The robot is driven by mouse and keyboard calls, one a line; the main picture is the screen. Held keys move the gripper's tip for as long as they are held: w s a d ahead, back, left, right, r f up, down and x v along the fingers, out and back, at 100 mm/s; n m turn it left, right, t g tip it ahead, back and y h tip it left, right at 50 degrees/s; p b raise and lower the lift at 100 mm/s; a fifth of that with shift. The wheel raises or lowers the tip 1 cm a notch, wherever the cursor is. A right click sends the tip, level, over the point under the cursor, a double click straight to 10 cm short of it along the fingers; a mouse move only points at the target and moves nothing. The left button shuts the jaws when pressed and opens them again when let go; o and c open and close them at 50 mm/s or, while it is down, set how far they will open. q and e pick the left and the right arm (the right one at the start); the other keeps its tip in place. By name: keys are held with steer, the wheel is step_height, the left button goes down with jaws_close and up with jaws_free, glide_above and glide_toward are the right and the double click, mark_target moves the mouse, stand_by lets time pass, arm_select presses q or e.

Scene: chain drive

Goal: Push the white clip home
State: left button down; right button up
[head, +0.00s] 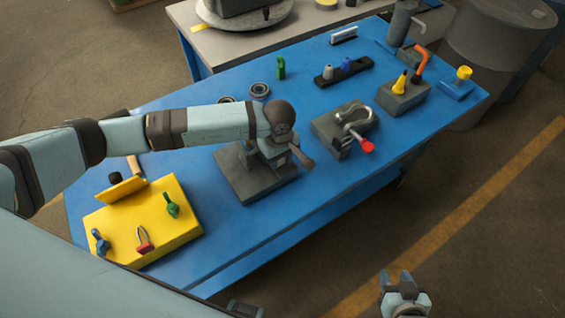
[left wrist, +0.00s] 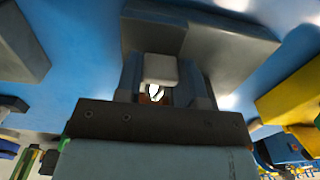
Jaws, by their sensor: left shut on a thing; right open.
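My left gripper (head: 272,160) is over a dark grey block fixture (head: 238,178) near the middle of the blue table. In the left wrist view the two fingers (left wrist: 160,70) reach toward the grey fixture and are shut on a small piece. A bright white bit, apparently the white clip (left wrist: 154,91), shows between the fingers behind a light grey rounded piece (left wrist: 160,69). The gripper hides the clip in the head view, and how far it is seated cannot be told. My right gripper (head: 397,278) is open and empty, off the table's front side.
A yellow board (head: 165,235) with blue, red and green parts lies left on the blue table (head: 225,255). A grey block with a red-handled clamp (head: 345,130) stands right of the fixture. Bearing rings (head: 260,90) and a green part (head: 281,68) are behind.

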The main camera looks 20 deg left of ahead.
arm_select(q)
steer(key=c, duration=0.7)
jaws_free()
steer(key=shift+w+a, duration=0.1)
steer(key=shift+a, duration=0.1)
steer(key=shift+r, duration=0.1)
steer(key=shift+d+r, duration=0.1)
steer(key=shift+r, duration=0.1)
step_height(320, 180, up, 13)
steer(key=shift+r+b, duration=0.15)
steer(key=shift+b, duration=1.05)
